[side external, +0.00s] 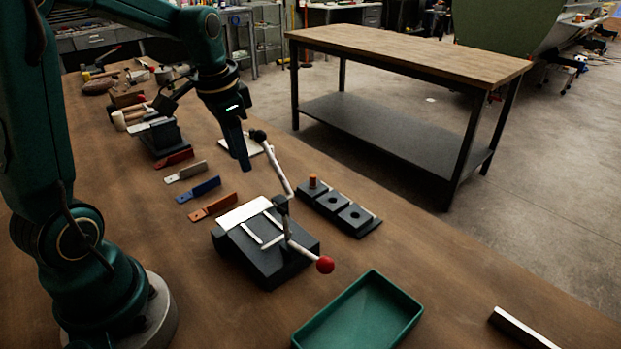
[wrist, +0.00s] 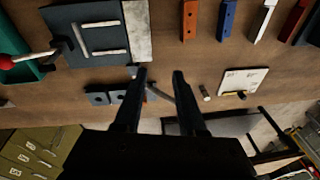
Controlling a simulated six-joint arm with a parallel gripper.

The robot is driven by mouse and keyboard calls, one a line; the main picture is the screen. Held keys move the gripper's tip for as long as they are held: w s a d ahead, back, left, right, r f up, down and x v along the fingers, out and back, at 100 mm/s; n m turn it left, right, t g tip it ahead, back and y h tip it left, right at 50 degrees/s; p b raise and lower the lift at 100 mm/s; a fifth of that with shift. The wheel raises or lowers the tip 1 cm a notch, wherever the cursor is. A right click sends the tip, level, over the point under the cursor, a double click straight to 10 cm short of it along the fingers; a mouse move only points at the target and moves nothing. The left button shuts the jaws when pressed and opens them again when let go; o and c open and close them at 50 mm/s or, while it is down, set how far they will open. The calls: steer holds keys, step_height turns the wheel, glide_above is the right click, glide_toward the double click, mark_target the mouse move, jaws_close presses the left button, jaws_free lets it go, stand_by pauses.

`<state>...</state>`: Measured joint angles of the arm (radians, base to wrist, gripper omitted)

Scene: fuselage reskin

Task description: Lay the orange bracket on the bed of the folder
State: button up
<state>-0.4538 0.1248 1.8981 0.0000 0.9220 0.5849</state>
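The orange bracket (side external: 213,207) lies flat on the bench, nearest the folder in a row of coloured brackets. It also shows at the top of the wrist view (wrist: 189,20). The folder is at upper left in the wrist view (wrist: 88,32). No bracket lies on its bed. My gripper (side external: 243,166) is above the bench behind the folder, away from the orange bracket. Its fingers are apart and empty in the wrist view (wrist: 160,78).
Blue (side external: 198,188), pale (side external: 187,172) and red (side external: 174,159) brackets lie beyond the orange one. A dark block with holes and an orange peg (side external: 312,182) stands behind the folder. A green tray (side external: 360,315) is at the front. The folder's lever rises near my gripper.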

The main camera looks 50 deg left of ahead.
steer(key=n+g+h, duration=0.1)
steer(key=n+g, duration=0.1)
glide_above(226, 198)
step_height(226, 198, down, 6)
steer(key=shift+f, duration=0.15)
steer(key=shift+s+a+f, duration=0.1)
steer(key=shift+f, duration=2.55)
jaws_close()
